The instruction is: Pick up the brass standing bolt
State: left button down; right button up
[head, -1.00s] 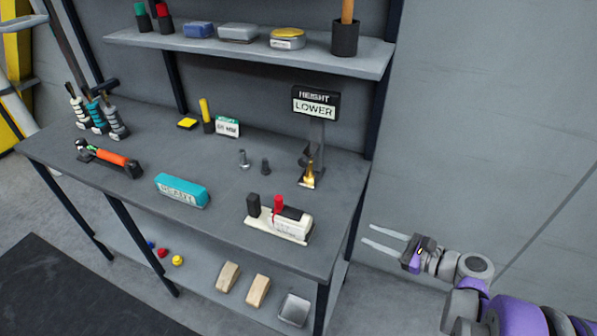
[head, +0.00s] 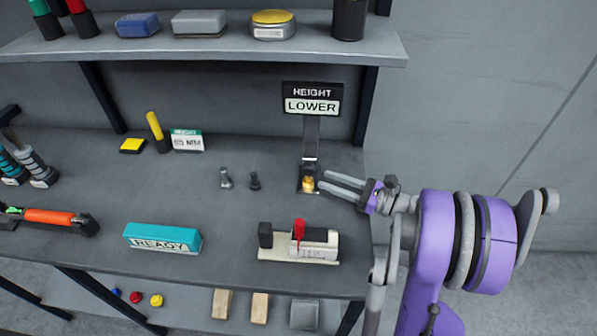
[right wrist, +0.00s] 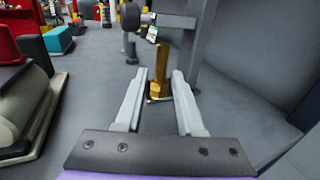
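The brass standing bolt (head: 308,184) stands upright at the foot of the height gauge post (head: 311,140), near the bench's right side. My right gripper (head: 321,181) reaches in from the right, open and empty, with its fingertips just right of the bolt. In the right wrist view, the brass bolt (right wrist: 160,72) shows upright between the two open fingertips (right wrist: 160,70). I cannot tell whether it is between them or slightly beyond. My left gripper is not in view.
A white fixture with a red lever (head: 298,236) sits in front, and a teal READY block (head: 163,238) front left. A shelf (head: 200,48) overhangs the back.

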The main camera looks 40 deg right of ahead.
send_over(298, 179)
jog(key=shift+s+a+p, duration=0.25)
jog(key=shift+s+p, duration=0.05)
jog(key=shift+p, duration=0.15)
grip_shut()
